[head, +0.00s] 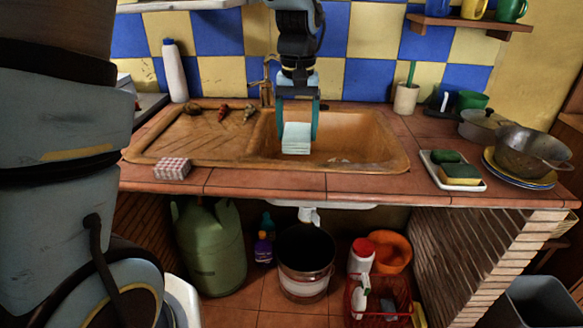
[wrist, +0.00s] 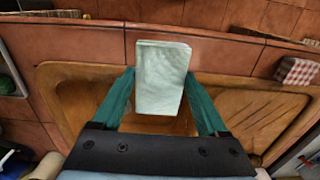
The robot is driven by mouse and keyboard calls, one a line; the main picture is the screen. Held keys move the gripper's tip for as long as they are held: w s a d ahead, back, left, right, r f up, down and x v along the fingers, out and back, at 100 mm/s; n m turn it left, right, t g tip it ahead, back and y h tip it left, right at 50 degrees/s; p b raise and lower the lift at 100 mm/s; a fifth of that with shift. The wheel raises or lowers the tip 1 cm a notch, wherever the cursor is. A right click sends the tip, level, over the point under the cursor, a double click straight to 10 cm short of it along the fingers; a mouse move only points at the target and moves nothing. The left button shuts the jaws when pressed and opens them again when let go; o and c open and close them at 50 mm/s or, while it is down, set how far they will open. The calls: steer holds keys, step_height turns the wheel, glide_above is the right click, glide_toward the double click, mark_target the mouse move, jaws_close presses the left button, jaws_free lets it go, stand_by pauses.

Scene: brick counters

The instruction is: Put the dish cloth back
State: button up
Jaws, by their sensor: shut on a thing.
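The dish cloth (head: 296,139) is a folded pale mint block in the head view, hanging over the sink basin (head: 350,125). It also shows in the wrist view (wrist: 161,75), between the two teal fingers. My gripper (head: 298,128) is shut on the cloth, with one finger on each side; the gripper also shows in the wrist view (wrist: 160,88). The cloth appears to be above the basin floor, though its exact height is hard to tell.
A red-and-white checkered block (head: 173,168) lies on the counter's front left. A white tray (head: 452,172) with a sponge sits to the right. A pot (head: 528,150) stands on plates at far right. A faucet (head: 266,88) rises behind the sink.

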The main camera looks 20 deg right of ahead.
step_height(320, 180, down, 9)
steer(key=shift+f+p, duration=0.15)
steer(key=shift+p, duration=0.65)
steer(key=shift+f, duration=0.1)
steer(key=shift+f, duration=0.25)
steer(key=o, duration=1.1)
steer(key=shift+r, duration=0.1)
